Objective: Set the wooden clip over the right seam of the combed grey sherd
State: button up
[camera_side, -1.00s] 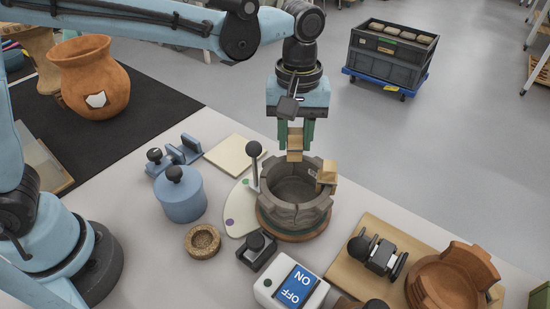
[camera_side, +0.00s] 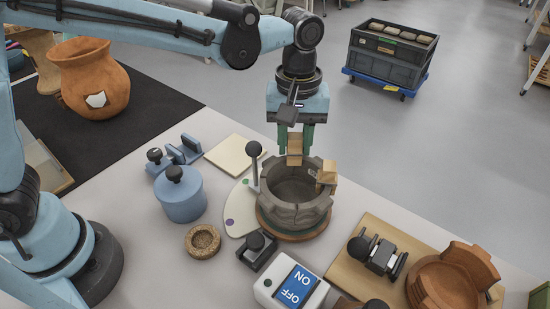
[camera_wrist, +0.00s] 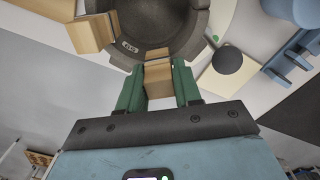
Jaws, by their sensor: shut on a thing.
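My gripper (camera_side: 294,146) is upright over the back rim of the grey pot (camera_side: 285,216), its green fingers shut on a wooden clip (camera_side: 294,158). In the wrist view the held clip (camera_wrist: 158,80) lies at the rim, between two wall pieces; I cannot tell whether it is seated. A second wooden clip (camera_side: 327,171) sits on the rim at the right, and it also shows in the wrist view (camera_wrist: 90,33). A wall sherd (camera_wrist: 133,46) with a small label stands between the clips. Its combing cannot be made out.
The pot stands on a round brown turntable (camera_side: 296,237). A black-knobbed lever (camera_side: 254,165) rises close to its left. A terracotta bowl (camera_side: 450,277) is at right.

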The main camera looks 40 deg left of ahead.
jog(key=o, duration=0.8)
dwell(0.4)
jog(key=shift+r, duration=2.25)
jog(key=shift+a, duration=0.1)
jog(key=shift+s+a+r, duration=0.1)
jog(key=shift+a+r, duration=0.05)
jog(key=shift+a, duration=0.2)
jog(key=s+a+m+t, duration=0.2)
jog(key=s+a, duration=0.1)
jog(key=a, duration=0.3)
jog(key=s+a+f+m+t, duration=0.1)
jog(key=s+a+m+t, duration=0.1)
jog(key=a, duration=0.3)
jog(key=s+a+f+m+t, duration=0.1)
jog(key=s+a+m+t, duration=0.2)
jog(key=a, duration=0.3)
jog(key=shift+s+a, duration=0.3)
jog(key=shift+s, duration=0.3)
